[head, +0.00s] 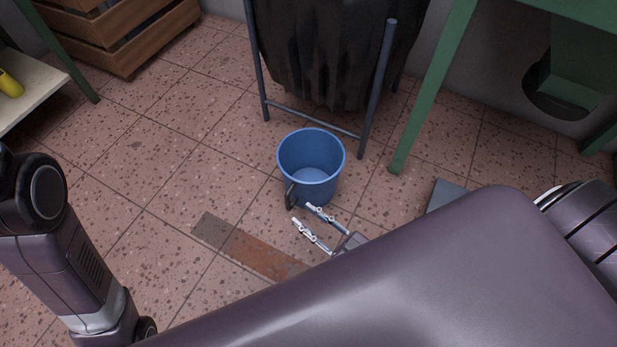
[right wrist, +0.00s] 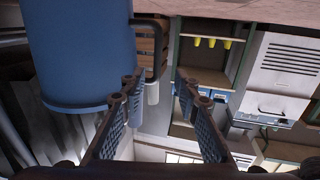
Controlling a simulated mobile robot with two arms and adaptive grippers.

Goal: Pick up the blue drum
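The blue drum (head: 311,160) stands upright on the tiled floor and looks like an open, empty bucket. A dark handle (head: 291,196) sticks out from its near left side. My right gripper (head: 302,213) is open just in front of the drum, its two fingers pointing toward the handle. In the right wrist view the drum (right wrist: 80,50) fills the upper left. Its dark handle (right wrist: 163,38) lies ahead of the gap between the open fingers (right wrist: 160,90); whether they touch it I cannot tell. My left arm shows at the left, but its gripper is out of view.
A metal stand (head: 376,90) with a black bag (head: 335,50) is right behind the drum. A green table leg (head: 425,100) stands to the right. Wooden crates (head: 125,40) are at the back left. The floor left of the drum is clear, with a rusty strip (head: 262,252) in front.

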